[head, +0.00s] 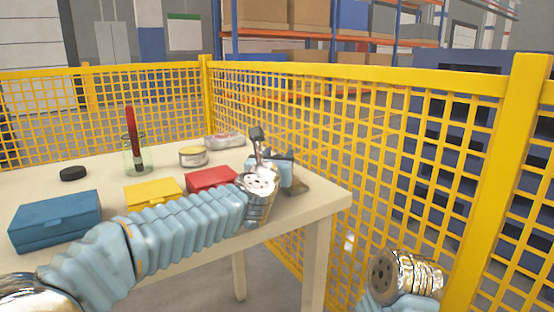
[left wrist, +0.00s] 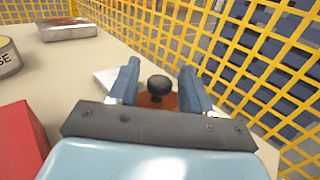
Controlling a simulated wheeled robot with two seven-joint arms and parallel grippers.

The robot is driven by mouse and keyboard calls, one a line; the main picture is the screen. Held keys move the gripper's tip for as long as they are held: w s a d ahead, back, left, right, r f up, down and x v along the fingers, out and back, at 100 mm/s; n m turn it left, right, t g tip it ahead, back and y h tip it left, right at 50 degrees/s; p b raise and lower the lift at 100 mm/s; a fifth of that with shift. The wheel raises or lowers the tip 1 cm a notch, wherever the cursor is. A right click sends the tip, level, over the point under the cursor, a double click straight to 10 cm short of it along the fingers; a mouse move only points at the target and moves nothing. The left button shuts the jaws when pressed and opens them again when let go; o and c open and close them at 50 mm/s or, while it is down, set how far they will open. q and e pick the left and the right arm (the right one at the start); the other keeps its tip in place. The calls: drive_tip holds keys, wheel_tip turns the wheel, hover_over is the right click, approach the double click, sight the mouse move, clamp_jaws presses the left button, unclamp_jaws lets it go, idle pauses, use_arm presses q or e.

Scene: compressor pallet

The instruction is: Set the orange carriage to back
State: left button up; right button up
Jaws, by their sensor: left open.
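The orange carriage (left wrist: 158,103) shows in the left wrist view as a small orange patch under a round black knob (left wrist: 158,86). My left gripper (left wrist: 160,68) is open, with one blue finger on each side of the knob and a gap to each. How deep the fingers reach around the knob I cannot tell. In the head view my left gripper (head: 272,161) is over the table's right end, and I cannot make out the carriage clearly there. My right arm shows at the lower right, but its gripper is not visible.
On the table (head: 325,196) are a blue box (head: 56,222), yellow box (head: 153,194), red box (head: 210,180), black puck (head: 73,173), glass jar (head: 136,162) with a red item, round tin (head: 193,156) and pale metallic box (head: 225,140). A yellow fence (head: 400,85) runs behind and right.

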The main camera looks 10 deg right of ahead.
use_arm(q)
drive_tip(key=b+v, duration=0.3)
drive_tip(key=v, duration=1)
drive_tip(key=shift+s+a, duration=0.15)
drive_tip(key=shift+s, duration=0.2)
